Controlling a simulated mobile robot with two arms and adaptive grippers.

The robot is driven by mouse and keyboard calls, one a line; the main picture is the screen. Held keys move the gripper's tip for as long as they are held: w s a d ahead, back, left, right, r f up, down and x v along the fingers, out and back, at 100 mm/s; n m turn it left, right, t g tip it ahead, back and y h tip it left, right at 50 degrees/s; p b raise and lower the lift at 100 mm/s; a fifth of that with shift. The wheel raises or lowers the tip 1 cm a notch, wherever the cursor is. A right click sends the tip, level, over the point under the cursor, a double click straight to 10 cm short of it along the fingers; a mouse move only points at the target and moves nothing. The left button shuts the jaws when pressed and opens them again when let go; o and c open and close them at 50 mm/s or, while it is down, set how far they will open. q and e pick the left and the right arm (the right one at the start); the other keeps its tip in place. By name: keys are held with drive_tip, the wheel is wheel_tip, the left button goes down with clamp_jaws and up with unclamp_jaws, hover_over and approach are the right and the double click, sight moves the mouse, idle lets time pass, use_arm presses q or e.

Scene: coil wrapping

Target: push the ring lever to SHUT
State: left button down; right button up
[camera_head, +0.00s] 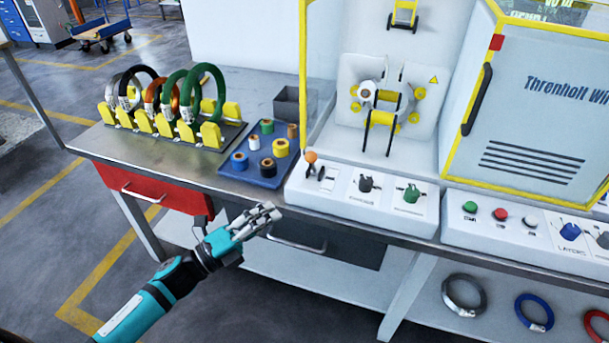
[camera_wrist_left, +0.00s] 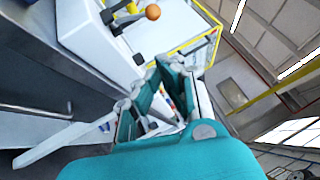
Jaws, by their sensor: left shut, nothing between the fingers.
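The lever with an orange ball knob (camera_head: 311,157) stands at the left end of the white control panel (camera_head: 330,208). Its knob also shows at the top of the left wrist view (camera_wrist_left: 152,12). I take it for the ring lever; its position labels are too small to read. My left gripper (camera_head: 268,216) is shut and empty. It is in front of the bench edge, below and left of the lever, and apart from it. My right gripper is not in view.
Beside the lever are a black knob (camera_head: 367,184) and a green knob (camera_head: 411,194). A blue tray (camera_head: 248,181) of small rolls and a rack (camera_head: 232,134) of several coils stand to the left. The winding machine (camera_head: 540,95) stands behind.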

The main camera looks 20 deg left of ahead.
sight(313, 163)
use_arm(q)
drive_tip(key=w+a+p+x, duration=0.1)
drive_tip(key=a+p+x, duration=0.1)
drive_tip(key=x, duration=0.9)
drive_tip(key=shift+w+r, duration=0.3)
drive_tip(key=shift+w, duration=0.35)
